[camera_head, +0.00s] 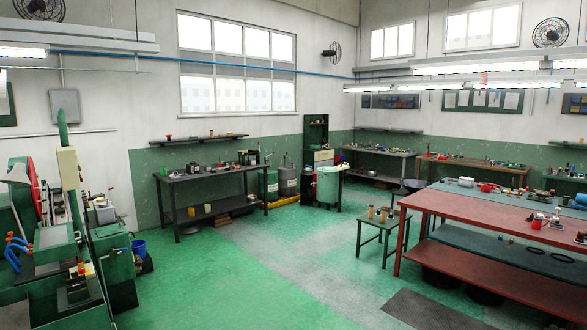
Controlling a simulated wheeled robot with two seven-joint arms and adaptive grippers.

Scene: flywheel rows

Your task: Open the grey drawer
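No grey drawer can be made out for certain. A tall dark green cabinet (316,125) stands in the far corner by the back wall. Light grey and orange-brown fronts (323,157) show low on it, too small to tell whether they are drawers or whether any is open. A pale green drum (328,186) stands in front and hides its lower part. Neither of my grippers is in view.
A dark workbench (210,177) stands along the back wall. Green machines (55,240) fill the left side. A red table (480,207) and a small green stool (383,222) stand at the right. The green floor (225,275) in the middle is clear.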

